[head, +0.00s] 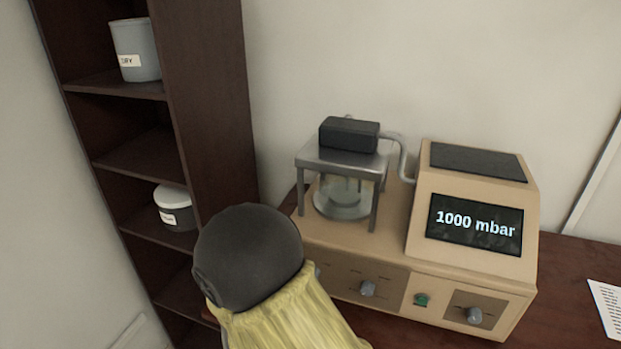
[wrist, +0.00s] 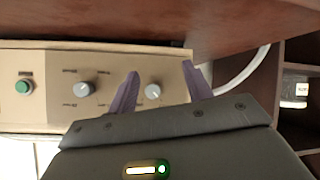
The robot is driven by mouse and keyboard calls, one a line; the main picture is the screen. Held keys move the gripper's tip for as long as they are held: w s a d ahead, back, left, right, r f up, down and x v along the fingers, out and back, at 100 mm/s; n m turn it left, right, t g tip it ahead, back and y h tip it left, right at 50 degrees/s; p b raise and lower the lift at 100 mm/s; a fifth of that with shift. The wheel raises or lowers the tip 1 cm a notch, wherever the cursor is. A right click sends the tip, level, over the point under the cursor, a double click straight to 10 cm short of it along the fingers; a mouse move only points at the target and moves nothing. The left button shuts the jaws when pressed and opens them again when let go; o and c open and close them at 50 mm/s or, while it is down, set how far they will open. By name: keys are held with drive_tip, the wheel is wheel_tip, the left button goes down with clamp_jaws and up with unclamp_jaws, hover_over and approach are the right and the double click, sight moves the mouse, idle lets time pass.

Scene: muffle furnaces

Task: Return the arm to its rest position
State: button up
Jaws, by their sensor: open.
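My gripper (wrist: 160,80) shows in the wrist view with its two purple fingers spread apart. It is open, and nothing is held between the fingers. A grey knob (wrist: 152,91) on the beige panel appears in the gap between them; I cannot tell how far in front it is. In the head view my arm, with a dark rounded joint and a yellow cover, reaches up from the bottom edge. It hides the gripper and the left part of the panel. The beige machine (head: 520,283) stands on the desk, its display (head: 474,224) reading "1000 mbar".
A glass chamber (head: 343,199) under a metal frame sits on the machine. Its front carries knobs (head: 368,288) and a green button (head: 422,299). A dark shelf (head: 215,110) with two labelled containers stands left, close to my arm. A paper (head: 608,310) lies on the desk at right.

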drive_tip(key=s+d+r+g+y, duration=0.1)
drive_tip(key=s+d+r+g, duration=0.3)
drive_tip(key=d, duration=0.5)
drive_tip(key=s+d+r+g+y+p, duration=0.1)
drive_tip(key=s+d+r+g, duration=0.3)
drive_tip(key=d, duration=0.6)
wheel_tip(320, 180, up, 3)
drive_tip(key=shift+s+f+y, duration=0.1)
drive_tip(key=shift+s+y, duration=0.3)
drive_tip(key=shift+s, duration=0.1)
idle(0.3)
